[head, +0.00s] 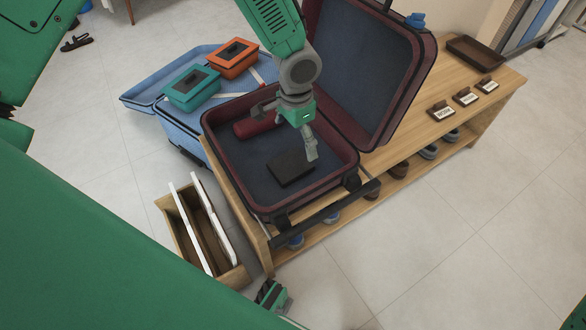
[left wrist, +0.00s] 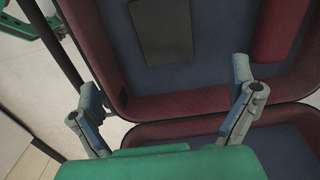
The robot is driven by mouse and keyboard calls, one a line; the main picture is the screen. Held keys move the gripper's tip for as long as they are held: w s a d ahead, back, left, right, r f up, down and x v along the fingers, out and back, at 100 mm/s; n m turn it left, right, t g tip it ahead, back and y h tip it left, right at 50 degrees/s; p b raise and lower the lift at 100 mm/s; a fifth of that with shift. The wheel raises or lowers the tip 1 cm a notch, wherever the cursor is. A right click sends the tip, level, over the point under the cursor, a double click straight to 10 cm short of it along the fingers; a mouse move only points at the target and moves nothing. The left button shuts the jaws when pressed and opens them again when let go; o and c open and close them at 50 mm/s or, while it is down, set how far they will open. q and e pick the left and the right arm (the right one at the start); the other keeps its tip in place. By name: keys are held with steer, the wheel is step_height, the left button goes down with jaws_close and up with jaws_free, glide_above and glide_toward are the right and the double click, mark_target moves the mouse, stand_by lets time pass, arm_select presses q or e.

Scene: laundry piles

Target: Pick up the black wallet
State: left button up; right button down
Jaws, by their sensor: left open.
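The black wallet (head: 290,167) lies flat on the dark blue lining of an open maroon suitcase (head: 330,190). In the left wrist view the wallet (left wrist: 162,30) is at the top, beyond the fingertips. My left gripper (head: 285,132) hangs over the suitcase with its fingers spread, one of them above the wallet's right end in the head view. In the left wrist view the left gripper (left wrist: 165,85) is open with nothing between the fingers. A green and grey part at the bottom of the head view looks like my right gripper (head: 272,294); its fingers are unclear.
A red rolled item (head: 257,123) lies in the suitcase near the wallet. The suitcase stands on a wooden bench (head: 400,150) with shoes below. A blue case (head: 140,95) holds teal (head: 190,90) and orange boxes (head: 233,60). A wooden bin (head: 232,277) stands in front.

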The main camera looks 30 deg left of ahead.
arm_select(q)
steer(key=b, duration=0.2)
glide_above(291, 164)
steer(key=f, duration=0.5)
steer(key=shift+d+f, duration=0.2)
steer(key=shift+f, duration=0.1)
steer(key=shift+a+f, duration=0.3)
steer(key=shift+f, duration=0.15)
steer(key=f, duration=0.1)
steer(key=f+b, duration=0.1)
steer(key=f, duration=0.1)
steer(key=f+b, duration=0.1)
steer(key=f, duration=0.1)
steer(key=shift+d, duration=0.3)
steer(key=shift+a, duration=0.3)
steer(key=c, duration=1.3)
steer(key=shift+d, duration=0.1)
arm_select(e)
steer(key=f, duration=0.4)
steer(key=shift+a+f, duration=0.3)
steer(key=shift+f, duration=0.1)
